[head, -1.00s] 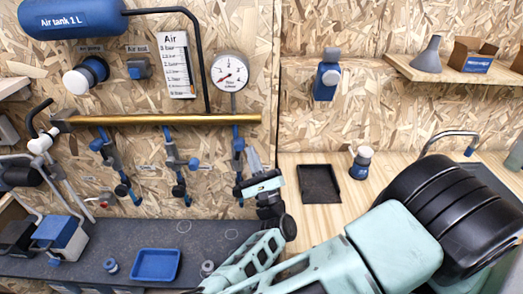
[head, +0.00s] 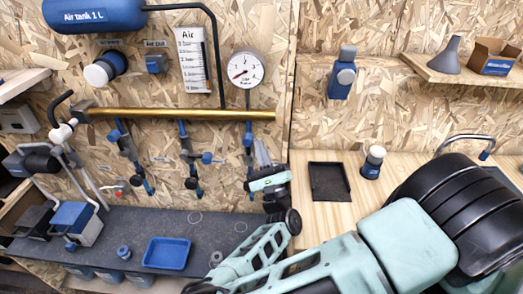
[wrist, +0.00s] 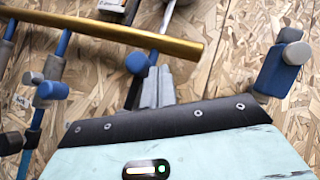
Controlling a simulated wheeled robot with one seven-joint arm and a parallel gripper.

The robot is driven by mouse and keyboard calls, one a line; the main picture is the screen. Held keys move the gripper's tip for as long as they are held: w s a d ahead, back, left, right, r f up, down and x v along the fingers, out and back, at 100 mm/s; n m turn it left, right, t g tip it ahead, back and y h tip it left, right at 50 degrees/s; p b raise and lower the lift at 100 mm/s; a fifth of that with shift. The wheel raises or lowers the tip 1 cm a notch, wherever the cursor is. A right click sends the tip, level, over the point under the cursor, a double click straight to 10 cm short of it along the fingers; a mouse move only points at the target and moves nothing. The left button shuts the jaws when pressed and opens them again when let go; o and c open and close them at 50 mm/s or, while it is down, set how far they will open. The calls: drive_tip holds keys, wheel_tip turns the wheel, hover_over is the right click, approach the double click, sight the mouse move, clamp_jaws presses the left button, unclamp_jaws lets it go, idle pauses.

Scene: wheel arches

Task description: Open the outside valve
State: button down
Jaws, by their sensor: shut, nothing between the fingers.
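Three blue drop lines with valves hang from the brass pipe (head: 180,113) in the head view: the left valve (head: 127,150), the middle valve (head: 193,158) and the right line (head: 249,140). I cannot tell which one is the outside valve. My gripper (head: 263,152) is just right of the right line, fingers pointing up and shut, with nothing between them. In the wrist view my gripper (wrist: 158,84) stands in front of the right line, close to its rounded blue handle (wrist: 139,63). It partly hides that valve; contact cannot be told. A neighbouring valve's blue handle (wrist: 50,91) shows at left.
A pressure gauge (head: 245,69) is above the right line. A blue device with a grey knob (head: 342,75) is on the wall to the right. Below are a dark shelf with a blue tray (head: 166,254) and a wooden bench with a black tray (head: 329,182).

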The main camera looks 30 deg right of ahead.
drive_tip(key=shift+s+f, duration=0.1)
drive_tip(key=s+a+f+b, duration=0.1)
drive_tip(key=s+b, duration=0.2)
drive_tip(key=s, duration=0.4)
drive_tip(key=s+a+f+b, duration=0.1)
drive_tip(key=s+f+b, duration=0.1)
drive_tip(key=s, duration=0.6)
drive_tip(key=shift+s+a+b, duration=0.25)
drive_tip(key=shift+s+b, duration=0.05)
drive_tip(key=shift+b, duration=0.4)
